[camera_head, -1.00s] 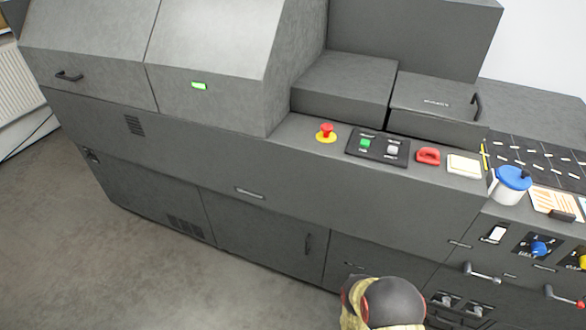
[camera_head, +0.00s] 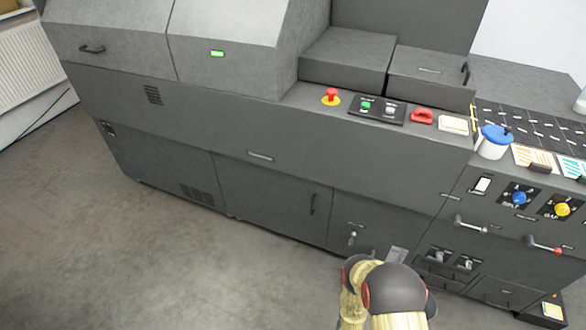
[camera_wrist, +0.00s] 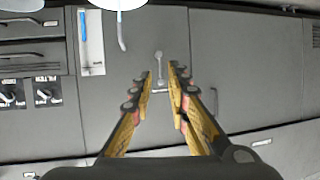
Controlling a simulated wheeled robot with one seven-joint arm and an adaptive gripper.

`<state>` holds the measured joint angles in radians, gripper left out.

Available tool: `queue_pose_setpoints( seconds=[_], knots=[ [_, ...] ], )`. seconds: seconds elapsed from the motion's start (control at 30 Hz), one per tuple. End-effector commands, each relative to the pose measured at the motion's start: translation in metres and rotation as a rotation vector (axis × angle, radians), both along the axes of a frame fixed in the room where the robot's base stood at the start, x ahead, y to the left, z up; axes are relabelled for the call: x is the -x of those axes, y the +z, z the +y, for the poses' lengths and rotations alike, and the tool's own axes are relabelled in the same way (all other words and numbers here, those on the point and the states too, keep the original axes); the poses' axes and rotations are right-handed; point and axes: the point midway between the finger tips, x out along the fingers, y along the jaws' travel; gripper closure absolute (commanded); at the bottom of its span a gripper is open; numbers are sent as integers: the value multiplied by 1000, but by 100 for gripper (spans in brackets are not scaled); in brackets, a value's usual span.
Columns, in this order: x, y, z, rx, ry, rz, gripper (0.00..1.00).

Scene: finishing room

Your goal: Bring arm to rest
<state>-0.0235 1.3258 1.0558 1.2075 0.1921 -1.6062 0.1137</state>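My gripper (camera_wrist: 164,92) shows in the wrist view with its two yellow-and-black fingers apart and nothing between them. Beyond the fingers is the grey cabinet front of the machine, with a small metal handle (camera_wrist: 158,66). In the head view part of my arm shows at the bottom, right of centre, in front of the machine (camera_head: 270,195). The gripper itself cannot be made out in the head view.
The machine's ledge carries a red emergency button (camera_head: 331,95), a red handle (camera_head: 421,116) and a white pot with a blue lid (camera_head: 494,141). Levers (camera_head: 470,223) jut from the front at right. Bare floor (camera_head: 130,260) lies at lower left.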

Motion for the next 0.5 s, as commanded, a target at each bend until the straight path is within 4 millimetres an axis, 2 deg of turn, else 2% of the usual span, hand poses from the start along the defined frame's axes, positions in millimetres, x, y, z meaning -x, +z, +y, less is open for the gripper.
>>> queue_pose_setpoints(
  seconds=[0.17,0.37,0.5],
  knots=[
    [-29,12,2,-10,1,15,83],
    [-73,35,5,-26,1,40,83],
    [-115,65,8,-41,5,64,83]
  ],
)
